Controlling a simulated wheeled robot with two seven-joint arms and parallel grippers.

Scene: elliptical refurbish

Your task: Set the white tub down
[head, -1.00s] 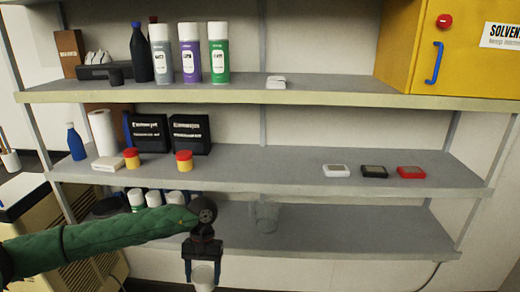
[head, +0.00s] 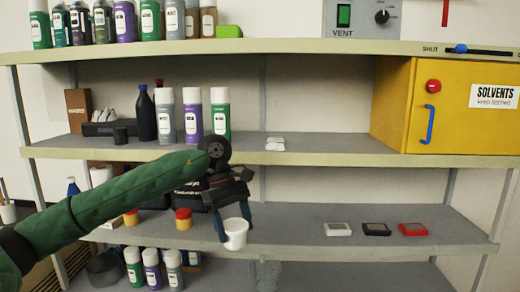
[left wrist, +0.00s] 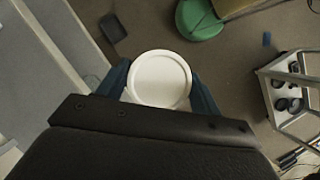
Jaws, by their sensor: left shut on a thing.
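The white tub (head: 235,234) is held between the fingers of my left gripper (head: 233,226), which is shut on it. In the head view it hangs upright in front of the middle shelf (head: 290,225), near that shelf's front edge. In the left wrist view the tub (left wrist: 160,80) shows its round white top between the two blue fingers, with the floor far below it. I cannot tell from the head view whether the tub is over the shelf, but the wrist view shows it in front. My right gripper is not in view.
Right of the tub, a white device (head: 337,229), a black one (head: 375,229) and a red one (head: 413,229) lie on the middle shelf. A red-and-yellow jar (head: 183,219) stands left of it. The shelf between tub and devices is bare.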

